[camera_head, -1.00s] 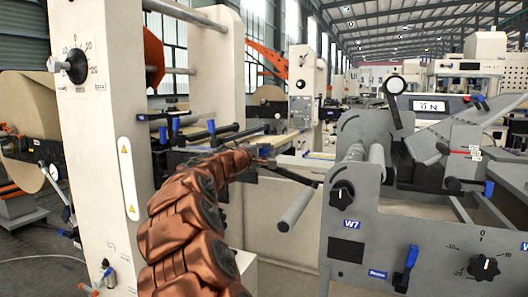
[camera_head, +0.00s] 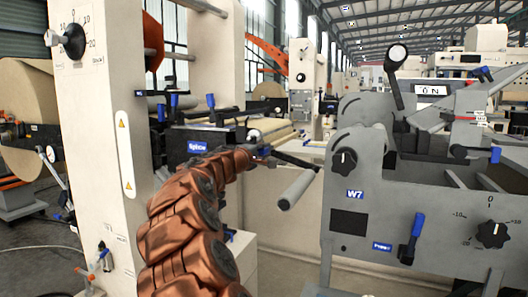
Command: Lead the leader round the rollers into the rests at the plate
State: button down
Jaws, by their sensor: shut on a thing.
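My copper-coloured arm reaches forward, and my gripper (camera_head: 268,158) is at its far end, small and partly hidden by the arm. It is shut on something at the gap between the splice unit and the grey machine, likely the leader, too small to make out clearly. A thin dark bar (camera_head: 296,161) runs right from the gripper toward the grey machine. A grey roller (camera_head: 298,188) sticks out just below and right of the gripper. The splice unit (camera_head: 197,147), with blue levers and a plate-like top, is behind and left of the gripper.
A tall cream post (camera_head: 90,120) with a dial stands close on the left. The grey W7 machine (camera_head: 400,215) with knobs and a blue lever fills the right. A large kraft roll (camera_head: 27,110) is at far left. A cream panel (camera_head: 285,235) lies below the roller.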

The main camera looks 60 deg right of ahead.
notch_tip(320, 180, down, 10)
jog(key=b, duration=0.9)
notch_tip(320, 180, down, 15)
jog(key=b, duration=0.8)
jog(key=shift+r, duration=0.2)
dwell(0.3)
jog(key=shift+s+f, duration=0.9)
